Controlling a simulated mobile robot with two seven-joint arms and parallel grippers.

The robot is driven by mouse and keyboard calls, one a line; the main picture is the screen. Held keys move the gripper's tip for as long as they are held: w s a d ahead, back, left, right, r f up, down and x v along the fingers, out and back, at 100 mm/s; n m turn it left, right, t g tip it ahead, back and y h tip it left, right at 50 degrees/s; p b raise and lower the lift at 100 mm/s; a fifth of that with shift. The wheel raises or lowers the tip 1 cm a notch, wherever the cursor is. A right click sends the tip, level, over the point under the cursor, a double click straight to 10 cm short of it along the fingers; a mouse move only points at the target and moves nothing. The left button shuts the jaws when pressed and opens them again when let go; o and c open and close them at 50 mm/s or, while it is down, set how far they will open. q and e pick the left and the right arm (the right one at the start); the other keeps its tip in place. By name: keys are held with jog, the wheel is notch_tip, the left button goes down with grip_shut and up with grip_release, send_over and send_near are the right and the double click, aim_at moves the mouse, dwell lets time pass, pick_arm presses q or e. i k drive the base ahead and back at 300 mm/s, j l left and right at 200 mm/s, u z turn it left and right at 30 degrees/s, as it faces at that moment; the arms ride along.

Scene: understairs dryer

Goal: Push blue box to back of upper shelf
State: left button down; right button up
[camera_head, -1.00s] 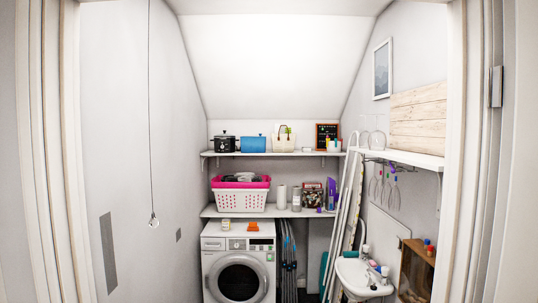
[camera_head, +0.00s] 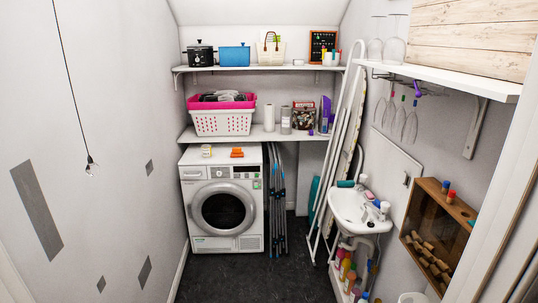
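The blue box (camera_head: 235,56) sits on the upper shelf (camera_head: 270,68) on the far wall, in the head view. It stands between a black slow cooker on its left and a cream bag on its right. Its front face is near the shelf's front; how much room is behind it cannot be told. Neither of my grippers shows in the view.
A slow cooker (camera_head: 201,54) and a cream bag (camera_head: 270,50) flank the box. A lower shelf (camera_head: 200,136) holds a laundry basket (camera_head: 223,121). A washing machine (camera_head: 222,200) stands below. An ironing board (camera_head: 345,140) and sink (camera_head: 358,210) crowd the right. Dark floor (camera_head: 240,275) is clear ahead.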

aim_at(233, 56)
jog(key=i, duration=3.25)
jog(key=i+u, duration=0.1)
jog(key=i, duration=0.5)
jog(key=i+l+u, duration=0.15)
jog(key=i, duration=0.45)
